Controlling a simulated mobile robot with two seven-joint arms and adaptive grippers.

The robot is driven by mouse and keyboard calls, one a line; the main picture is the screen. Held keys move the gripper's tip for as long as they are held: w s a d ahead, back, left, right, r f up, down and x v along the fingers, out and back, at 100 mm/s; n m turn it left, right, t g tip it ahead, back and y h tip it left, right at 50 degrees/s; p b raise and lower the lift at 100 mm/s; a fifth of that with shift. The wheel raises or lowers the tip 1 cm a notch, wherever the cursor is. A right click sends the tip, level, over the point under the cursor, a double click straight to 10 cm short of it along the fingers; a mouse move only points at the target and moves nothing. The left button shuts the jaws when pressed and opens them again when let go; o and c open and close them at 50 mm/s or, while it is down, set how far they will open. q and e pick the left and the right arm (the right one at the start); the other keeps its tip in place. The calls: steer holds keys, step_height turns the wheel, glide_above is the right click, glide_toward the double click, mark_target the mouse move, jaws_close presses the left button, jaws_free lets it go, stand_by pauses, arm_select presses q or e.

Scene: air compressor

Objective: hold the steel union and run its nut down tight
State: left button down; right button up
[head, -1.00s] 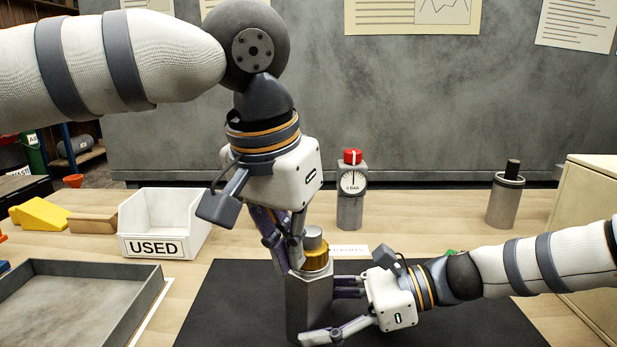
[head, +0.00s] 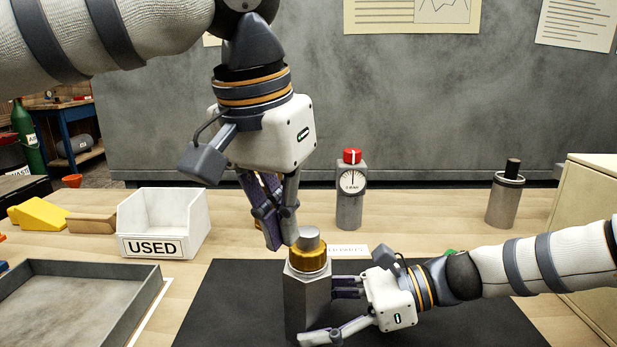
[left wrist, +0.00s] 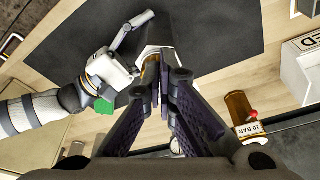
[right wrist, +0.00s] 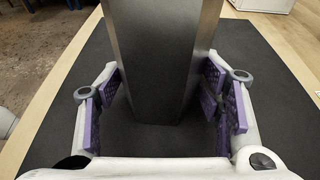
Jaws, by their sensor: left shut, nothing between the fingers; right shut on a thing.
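The steel union (head: 307,300) stands upright on the black mat, a grey hexagonal body. Its brass-coloured nut (head: 310,258) sits around the top, with a grey round end (head: 309,239) sticking up through it. My right gripper (head: 335,313) is shut on the union body from the right, low down. In the right wrist view the body (right wrist: 160,60) stands between its purple finger pads. My left gripper (head: 284,240) points down, shut and empty, just above and left of the nut. In the left wrist view its fingers (left wrist: 165,88) partly hide the nut (left wrist: 150,72).
A gauge with a red cap (head: 351,185) stands behind the union, beside a small label card (head: 348,251). A white USED bin (head: 165,225) and a grey tray (head: 80,300) are at left. A metal cylinder (head: 505,200) stands back right. The mat (head: 230,310) is otherwise clear.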

arm_select(q)
steer(key=shift+w+v, duration=0.2)
steer(key=shift+v, duration=0.8)
arm_select(e)
steer(key=shift+f, duration=0.1)
arm_select(q)
steer(key=shift+d+r, duration=0.1)
arm_select(e)
steer(key=o, duration=1.1)
